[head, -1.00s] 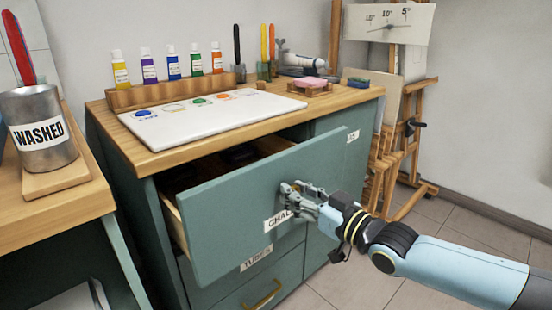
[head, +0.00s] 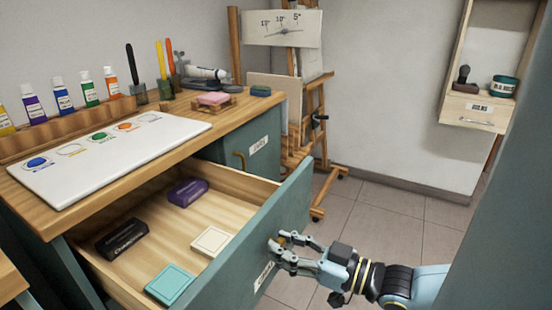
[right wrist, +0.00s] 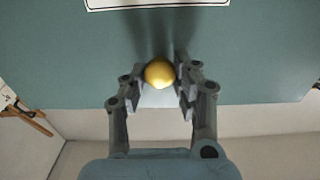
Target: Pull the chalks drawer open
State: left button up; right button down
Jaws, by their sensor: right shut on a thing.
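The chalks drawer (head: 228,182) stands pulled far out of the green cabinet, its wooden inside open to view. In it lie a dark box (head: 122,239), a purple box (head: 188,192), a cream box (head: 212,241) and a teal box (head: 170,284), apart from each other. My right gripper (head: 278,246) is at the outer face of the drawer front, shut on its brass handle. In the right wrist view the round gold end of the handle (right wrist: 159,73) shows between the fingers. My left gripper is out of view.
The cabinet top holds a white palette board (head: 105,155), paint bottles (head: 62,95), a pink block (head: 213,98) and a teal block (head: 261,91). An easel (head: 312,120) stands behind the cabinet. A wall shelf (head: 490,95) hangs at the right. Floor beyond the gripper is clear.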

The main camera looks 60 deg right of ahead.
jog(key=shift+s+f, duration=0.1)
jog(key=c, duration=1)
grip_release()
jog(key=s, duration=1.2)
jog(key=shift+d, duration=0.45)
jog(key=shift+w, duration=0.1)
